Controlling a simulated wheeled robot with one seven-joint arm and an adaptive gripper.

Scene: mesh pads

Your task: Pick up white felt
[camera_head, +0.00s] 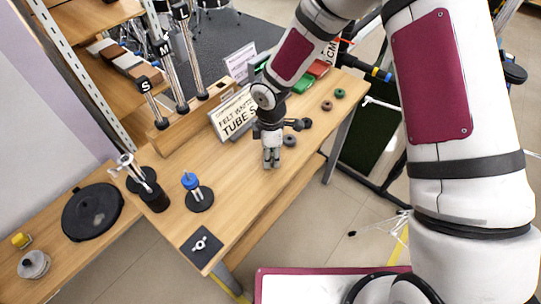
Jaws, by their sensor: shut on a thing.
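My gripper (271,161) points straight down at the wooden table, near its right-hand edge. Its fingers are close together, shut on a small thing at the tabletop. The gripper is in line with a row of small rings: a dark grey ring (290,140), a brown ring (327,105) and a green ring (340,92).
A blue-topped stand (192,187) and a black pad with a metal piece (201,247) are on the table's near left. A wooden rack with tubes (184,110) and a tube-size sign (234,113) stand behind. Bare tabletop lies left of my gripper.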

